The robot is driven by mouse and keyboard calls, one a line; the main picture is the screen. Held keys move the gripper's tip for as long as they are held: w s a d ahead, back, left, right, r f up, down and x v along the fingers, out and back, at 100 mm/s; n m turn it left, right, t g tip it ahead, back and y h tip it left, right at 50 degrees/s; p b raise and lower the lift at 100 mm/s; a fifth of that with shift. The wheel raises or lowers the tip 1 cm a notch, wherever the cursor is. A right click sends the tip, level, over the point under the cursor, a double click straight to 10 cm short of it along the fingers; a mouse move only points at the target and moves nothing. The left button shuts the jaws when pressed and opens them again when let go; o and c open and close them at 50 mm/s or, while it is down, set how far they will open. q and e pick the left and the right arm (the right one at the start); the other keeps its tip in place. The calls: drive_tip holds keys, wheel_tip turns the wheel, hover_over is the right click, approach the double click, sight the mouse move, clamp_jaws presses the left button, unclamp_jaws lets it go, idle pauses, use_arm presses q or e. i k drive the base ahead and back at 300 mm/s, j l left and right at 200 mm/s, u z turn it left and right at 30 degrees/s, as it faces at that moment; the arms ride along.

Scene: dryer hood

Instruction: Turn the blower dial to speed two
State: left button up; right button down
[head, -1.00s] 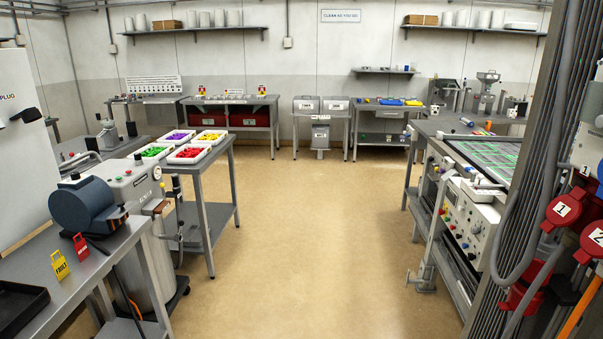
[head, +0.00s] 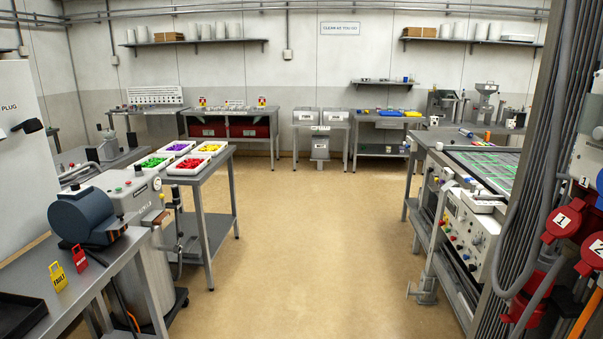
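I cannot make out a dryer hood or a blower dial marked with speeds in the head view. A grey control panel (head: 470,232) with several small knobs and buttons is on the bench at the right, but I cannot tell what it controls. Neither of my grippers is in view.
A metal bench at the left holds a dark blue rounded device (head: 85,216) and yellow (head: 58,277) and red (head: 80,258) tags. A table (head: 212,178) with trays of coloured pieces stands beyond. Hoses and red numbered discs (head: 562,222) crowd the right. The middle floor (head: 310,240) is clear.

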sight(74, 187)
drive_tip(key=u, duration=1.25)
